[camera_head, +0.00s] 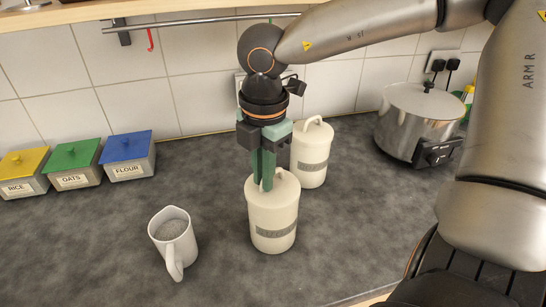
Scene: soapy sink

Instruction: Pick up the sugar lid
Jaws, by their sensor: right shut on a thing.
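Two cream canisters with lids and loop handles stand on the dark counter. The front canister (273,222) is upright, and its label is too small to read. My right gripper (263,184) comes down from above and is shut on the handle of the front canister's lid (288,184). The lid sits on the canister, with no clear gap seen between them. The fingers hide part of the handle and lid top. The rear canister (311,158) stands behind and to the right, its label also unreadable. My left gripper is not in view.
A white mug (174,240) stands left of the front canister. Yellow rice (24,168), green oats (74,160) and blue flour (128,155) boxes stand at the left. A steel cooker (418,118) stands at the right. The front middle counter is clear.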

